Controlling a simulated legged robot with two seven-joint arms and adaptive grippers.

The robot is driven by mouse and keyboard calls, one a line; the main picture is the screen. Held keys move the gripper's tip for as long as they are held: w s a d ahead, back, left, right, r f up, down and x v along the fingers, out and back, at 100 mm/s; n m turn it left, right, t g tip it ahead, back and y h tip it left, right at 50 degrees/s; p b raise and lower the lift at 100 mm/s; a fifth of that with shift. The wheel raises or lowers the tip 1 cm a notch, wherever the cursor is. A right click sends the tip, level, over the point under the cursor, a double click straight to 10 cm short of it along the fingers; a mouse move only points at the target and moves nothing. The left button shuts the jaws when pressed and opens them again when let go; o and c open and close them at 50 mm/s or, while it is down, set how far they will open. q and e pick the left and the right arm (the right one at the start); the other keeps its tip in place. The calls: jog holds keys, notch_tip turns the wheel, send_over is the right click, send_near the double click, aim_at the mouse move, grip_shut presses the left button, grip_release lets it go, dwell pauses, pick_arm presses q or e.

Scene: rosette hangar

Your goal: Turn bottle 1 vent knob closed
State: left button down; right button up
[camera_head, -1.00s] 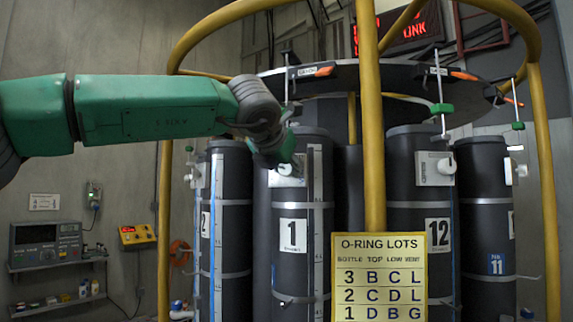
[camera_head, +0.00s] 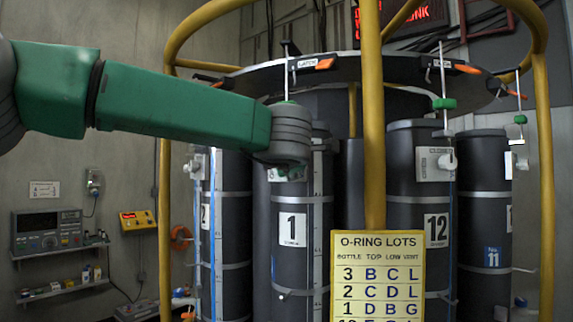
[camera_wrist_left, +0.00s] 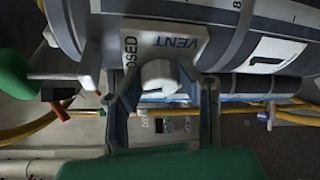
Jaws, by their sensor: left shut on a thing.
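Bottle 1 (camera_head: 292,262) is a dark grey cylinder with a white label reading 1 and metal bands. In the left wrist view, its white vent plate (camera_wrist_left: 168,38) reads VENT and CLOSED, the latter partly covered. The pale vent knob (camera_wrist_left: 159,80) stands out from this plate. My left gripper (camera_wrist_left: 160,98) has one finger on each side of the knob and is shut on it. In the head view, my left wrist is in front of the upper part of bottle 1 and hides the knob and most of the plate. My right gripper is not in view.
A yellow post (camera_head: 371,120) and the O-ring lots sign (camera_head: 379,285) stand to the right of bottle 1. Bottle 12 (camera_head: 420,265) stands beyond them. A dark round top with orange-handled latches (camera_head: 467,69) is above. Shelves with instruments (camera_head: 46,230) are at left.

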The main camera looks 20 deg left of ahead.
pick_arm(q)
jog(key=m, duration=0.1)
jog(key=m+t, duration=0.1)
jog(key=m, duration=0.1)
jog(key=shift+d+f+y, duration=0.1)
jog(key=shift+f+y, duration=0.1)
jog(key=shift+y, duration=0.1)
jog(key=shift+f+m, duration=0.15)
jog(key=shift+m, duration=0.25)
jog(key=c, duration=1.2)
grip_release()
jog(key=shift+d, duration=0.1)
jog(key=shift+s+r, duration=0.1)
jog(key=shift+r, duration=0.1)
jog(key=v, duration=1.1)
jog(key=shift+s+d+f, duration=0.2)
jog(key=shift+s+f, duration=0.15)
jog(key=shift+f, duration=0.05)
